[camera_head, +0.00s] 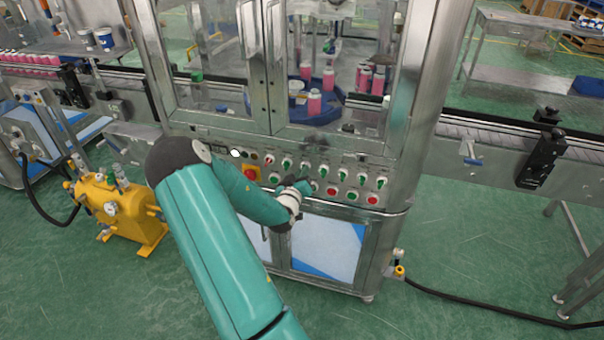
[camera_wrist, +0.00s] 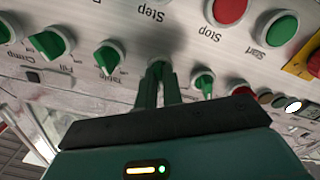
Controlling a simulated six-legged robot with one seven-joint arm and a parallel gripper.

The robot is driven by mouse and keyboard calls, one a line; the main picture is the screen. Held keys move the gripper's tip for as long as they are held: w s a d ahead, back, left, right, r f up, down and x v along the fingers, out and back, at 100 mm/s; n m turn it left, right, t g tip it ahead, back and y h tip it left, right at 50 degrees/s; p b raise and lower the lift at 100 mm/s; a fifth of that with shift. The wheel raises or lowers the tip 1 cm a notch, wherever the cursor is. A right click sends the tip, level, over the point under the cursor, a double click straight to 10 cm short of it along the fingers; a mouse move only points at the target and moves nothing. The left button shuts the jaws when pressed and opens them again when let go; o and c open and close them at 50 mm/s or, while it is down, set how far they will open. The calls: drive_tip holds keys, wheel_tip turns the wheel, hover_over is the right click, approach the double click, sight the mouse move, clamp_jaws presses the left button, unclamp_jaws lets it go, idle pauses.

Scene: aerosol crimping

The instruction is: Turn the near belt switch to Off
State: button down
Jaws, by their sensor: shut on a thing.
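My gripper (camera_head: 305,186) is at the front control panel of the machine, and it shows close up in the wrist view (camera_wrist: 158,76). Its two fingers are shut on a small selector knob, which I take for the near belt switch (camera_wrist: 158,65). The fingers cover most of this knob, so its label and exact setting cannot be read. A green-knobbed switch (camera_wrist: 204,84) is just right of the fingers in the wrist view. Another green switch (camera_wrist: 107,58), labelled "Table", is to their left. The panel lettering appears upside down there.
Other green switches (camera_head: 342,175) line the panel close by. A red Stop button (camera_wrist: 229,9), a green Start button (camera_wrist: 276,28) and a yellow-backed emergency stop (camera_head: 251,172) are near. A yellow pump unit (camera_head: 110,212) stands left on the floor. Open floor (camera_head: 480,240) lies right.

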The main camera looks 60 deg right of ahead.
idle(0.4)
drive_tip(key=c, duration=1.5)
unclamp_jaws()
drive_tip(key=shift+c, duration=0.2)
drive_tip(key=shift+a, duration=0.15)
drive_tip(key=s+a, duration=0.2)
drive_tip(key=a, duration=1.1)
drive_tip(key=shift+a, duration=0.2)
